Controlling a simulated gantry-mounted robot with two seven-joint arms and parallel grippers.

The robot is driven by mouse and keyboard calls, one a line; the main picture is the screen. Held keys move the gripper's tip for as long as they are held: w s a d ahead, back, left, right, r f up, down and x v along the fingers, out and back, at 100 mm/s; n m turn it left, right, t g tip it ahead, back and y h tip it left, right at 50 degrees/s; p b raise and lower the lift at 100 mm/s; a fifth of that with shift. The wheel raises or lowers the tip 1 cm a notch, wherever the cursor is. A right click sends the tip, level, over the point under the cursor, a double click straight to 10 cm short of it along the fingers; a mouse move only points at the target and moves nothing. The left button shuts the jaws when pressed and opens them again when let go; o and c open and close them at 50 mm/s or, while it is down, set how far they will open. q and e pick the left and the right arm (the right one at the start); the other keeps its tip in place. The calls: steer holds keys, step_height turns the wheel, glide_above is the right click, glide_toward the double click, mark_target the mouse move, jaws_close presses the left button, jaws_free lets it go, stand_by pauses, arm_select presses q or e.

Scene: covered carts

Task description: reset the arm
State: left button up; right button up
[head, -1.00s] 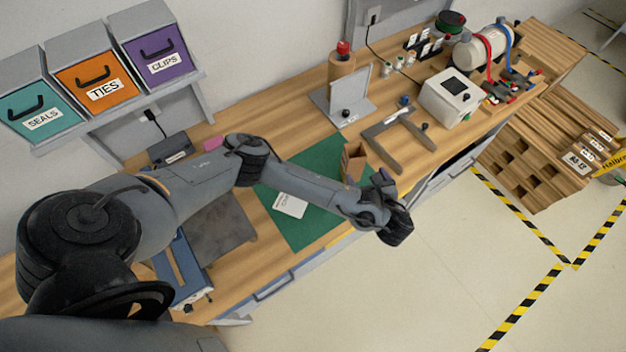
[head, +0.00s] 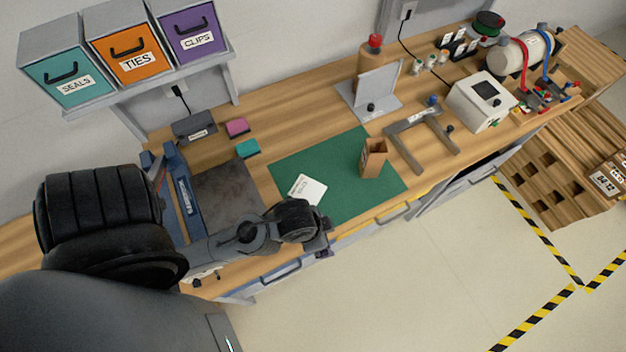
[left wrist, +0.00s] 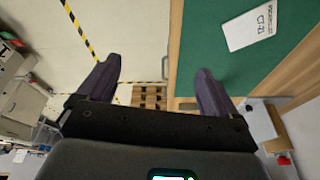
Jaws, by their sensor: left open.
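My left arm comes in from the left in the head view, bent low over the front of the bench. My left gripper (head: 323,238) is at the bench's front edge, near the lower end of the green mat (head: 345,200). In the left wrist view, my left gripper (left wrist: 158,85) has its two fingers wide apart with nothing between them. A white labelled card (head: 307,190) lies on the mat; it also shows in the left wrist view (left wrist: 250,28), right of the fingers. My right gripper is not in view.
A small open brown box (head: 373,158) stands on the mat. A grey U-shaped fixture (head: 422,138), a white device (head: 470,105) and a tank with hoses (head: 515,50) stand farther right. Labelled bins (head: 135,55) are on a shelf at upper left.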

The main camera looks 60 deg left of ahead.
arm_select(q)
steer(key=shift+s+a+r+n, duration=0.15)
steer(key=shift+s+a+n, duration=0.15)
steer(key=shift+a, duration=0.2)
steer(key=shift+s+a+r+n, duration=0.1)
steer(key=shift+s+a+n, duration=0.15)
steer(key=shift+a, duration=0.2)
step_height(320, 180, up, 12)
steer(key=p, duration=1.1)
steer(key=shift+p, duration=0.4)
steer(key=shift+f, duration=0.1)
